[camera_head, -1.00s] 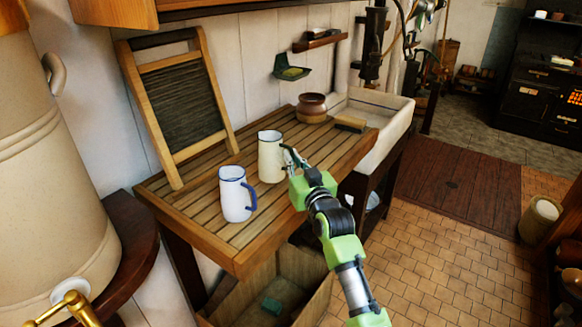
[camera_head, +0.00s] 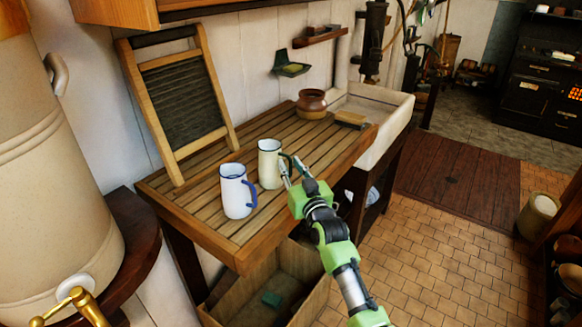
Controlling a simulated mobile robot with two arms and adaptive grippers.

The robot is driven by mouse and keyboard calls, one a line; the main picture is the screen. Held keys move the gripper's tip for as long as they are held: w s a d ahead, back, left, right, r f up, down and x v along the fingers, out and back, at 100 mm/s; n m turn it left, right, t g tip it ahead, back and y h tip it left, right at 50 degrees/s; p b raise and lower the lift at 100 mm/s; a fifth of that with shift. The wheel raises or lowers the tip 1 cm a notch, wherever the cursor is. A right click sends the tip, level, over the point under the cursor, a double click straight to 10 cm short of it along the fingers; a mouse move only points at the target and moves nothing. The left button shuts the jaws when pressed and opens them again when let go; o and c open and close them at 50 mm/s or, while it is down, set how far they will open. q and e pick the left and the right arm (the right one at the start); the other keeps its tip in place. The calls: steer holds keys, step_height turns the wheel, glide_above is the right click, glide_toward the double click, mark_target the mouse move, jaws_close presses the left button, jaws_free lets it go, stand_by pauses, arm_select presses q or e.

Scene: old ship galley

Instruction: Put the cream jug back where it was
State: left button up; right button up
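The cream jug (camera_head: 269,166) has a dark rim and a dark green handle. It is upright at the slatted wooden drainboard (camera_head: 203,210), near its middle. Whether its base touches the slats is hard to tell. My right gripper (camera_head: 289,172) is at the jug's handle, on its right side, with its fingers about the handle; the grip itself is small and partly hidden. A white jug with a blue rim and blue handle (camera_head: 234,192) stands on the board to the left and nearer, apart from the cream jug. My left gripper is not in view.
A washboard (camera_head: 183,100) leans on the wall behind the jugs. A brown pot (camera_head: 311,104) and a brush (camera_head: 350,119) are at the board's far end, beside the pale sink (camera_head: 393,132). An open crate (camera_head: 225,305) is below. Bare slats lie between pot and jugs.

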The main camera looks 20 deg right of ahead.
steer(key=shift+r, duration=0.15)
steer(key=shift+s, duration=0.35)
steer(key=s+b, duration=0.2)
steer(key=s, duration=0.9)
steer(key=shift+s+d+f, duration=0.2)
steer(key=shift+d+f, duration=0.05)
steer(key=shift+d, duration=0.1)
steer(key=shift+f, duration=0.1)
